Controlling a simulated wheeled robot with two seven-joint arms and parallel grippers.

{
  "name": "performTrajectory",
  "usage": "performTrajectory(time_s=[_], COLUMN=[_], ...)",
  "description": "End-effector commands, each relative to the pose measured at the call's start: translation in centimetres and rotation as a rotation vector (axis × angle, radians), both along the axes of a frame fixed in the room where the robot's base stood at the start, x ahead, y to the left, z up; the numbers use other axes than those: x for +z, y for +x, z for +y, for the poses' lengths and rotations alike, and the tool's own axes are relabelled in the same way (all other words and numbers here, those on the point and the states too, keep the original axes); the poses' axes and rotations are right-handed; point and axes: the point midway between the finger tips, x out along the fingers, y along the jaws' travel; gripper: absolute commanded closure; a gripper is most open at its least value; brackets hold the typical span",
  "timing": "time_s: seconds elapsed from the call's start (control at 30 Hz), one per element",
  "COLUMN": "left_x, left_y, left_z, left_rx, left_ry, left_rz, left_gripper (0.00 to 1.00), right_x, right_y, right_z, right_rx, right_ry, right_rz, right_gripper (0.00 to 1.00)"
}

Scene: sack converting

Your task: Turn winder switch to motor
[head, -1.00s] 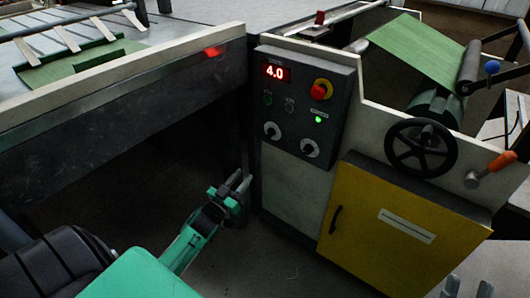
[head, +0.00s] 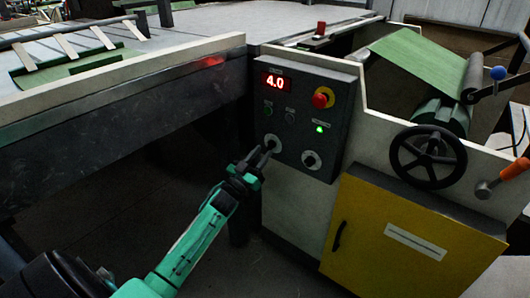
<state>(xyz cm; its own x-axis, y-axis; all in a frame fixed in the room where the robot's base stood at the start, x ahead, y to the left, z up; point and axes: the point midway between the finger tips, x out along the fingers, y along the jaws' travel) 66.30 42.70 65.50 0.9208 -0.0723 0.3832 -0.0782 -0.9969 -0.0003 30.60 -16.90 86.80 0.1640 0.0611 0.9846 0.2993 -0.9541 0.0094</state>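A dark control panel (head: 292,118) on the machine carries a red 4.0 display, a red and yellow stop button, a lit green lamp and two rotary switches with pale round plates. The left switch (head: 272,143) and the right switch (head: 311,160) sit low on the panel. Their labels are too small to read, so I cannot tell which is the winder switch. My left gripper (head: 262,157) has its fingertips just below and left of the left switch, close to it. Contact cannot be told. A narrow gap shows between its fingers, with nothing seen between them. My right gripper is out of view.
A yellow cabinet door (head: 403,238), a black handwheel (head: 428,157) and an orange-handled lever (head: 506,174) are right of the panel. The table edge (head: 120,77) runs along the left, above dark open space. Green sheet (head: 420,60) runs over the machine.

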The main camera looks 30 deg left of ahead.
Motion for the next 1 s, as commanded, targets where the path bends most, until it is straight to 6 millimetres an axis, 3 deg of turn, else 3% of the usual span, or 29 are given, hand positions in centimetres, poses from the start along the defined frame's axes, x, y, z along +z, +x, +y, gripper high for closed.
performTrajectory(time_s=[0.2,0.6,0.77,1.0], left_x=[0.7,1.0,1.0,1.0], left_y=[2.0,2.5,2.5,2.4], left_z=[-0.1,-0.2,-0.2,-0.2], left_rx=[0.000,0.000,0.000,0.000], left_ry=[0.000,0.000,0.000,0.005], left_rz=[0.000,0.001,0.001,0.001], left_gripper=[0.69,0.69,1.00,1.00], right_x=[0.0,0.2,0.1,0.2], right_y=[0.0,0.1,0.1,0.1], right_z=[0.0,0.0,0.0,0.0], right_rx=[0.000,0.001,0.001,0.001], right_ry=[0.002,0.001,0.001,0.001], right_rz=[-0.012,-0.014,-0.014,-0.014], right_gripper=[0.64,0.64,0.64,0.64])
